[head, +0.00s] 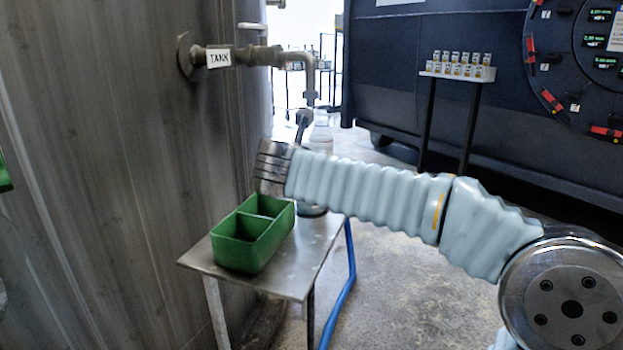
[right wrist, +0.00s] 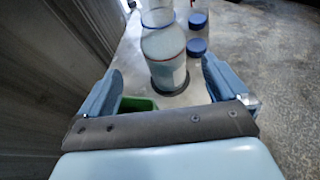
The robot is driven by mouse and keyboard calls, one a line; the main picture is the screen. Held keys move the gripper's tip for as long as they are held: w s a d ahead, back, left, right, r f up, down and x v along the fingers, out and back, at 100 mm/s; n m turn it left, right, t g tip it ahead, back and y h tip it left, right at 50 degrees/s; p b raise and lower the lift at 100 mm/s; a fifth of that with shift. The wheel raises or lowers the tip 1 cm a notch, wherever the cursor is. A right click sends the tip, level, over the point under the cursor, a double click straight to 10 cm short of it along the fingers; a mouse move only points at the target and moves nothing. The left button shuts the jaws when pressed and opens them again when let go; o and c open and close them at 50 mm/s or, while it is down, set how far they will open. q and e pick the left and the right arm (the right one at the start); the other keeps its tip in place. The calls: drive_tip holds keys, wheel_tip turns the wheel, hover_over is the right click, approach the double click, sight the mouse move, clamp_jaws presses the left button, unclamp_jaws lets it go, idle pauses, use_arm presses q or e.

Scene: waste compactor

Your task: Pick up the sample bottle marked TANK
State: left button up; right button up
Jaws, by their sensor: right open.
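A clear sample bottle (right wrist: 165,47) with a pale body and a thin red line near its top stands upright on the small metal table. In the head view its upper part (head: 320,138) shows above my right arm, below the tap's spout, and the arm hides its middle. No TANK mark on it can be read. My right gripper (right wrist: 162,68) is open, its two fingers on either side of the bottle with gaps visible. In the head view my right arm hides the gripper. My left gripper is not in view.
A pipe tap (head: 262,55) tagged TANK comes out of the grey tank wall. A green divided caddy (head: 240,262) sits on the metal table (head: 292,277). Two blue caps (right wrist: 197,47) lie beside the bottle. A rack of small vials (head: 458,70) stands at the back.

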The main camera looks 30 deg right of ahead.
drive_tip(key=x, duration=1)
drive_tip(key=shift+d+f+b, duration=0.3)
drive_tip(key=shift+f+b, duration=0.05)
drive_tip(key=shift+f, duration=0.1)
drive_tip(key=shift+c, duration=0.3)
drive_tip(key=shift+r, duration=0.1)
drive_tip(key=c, duration=1.3)
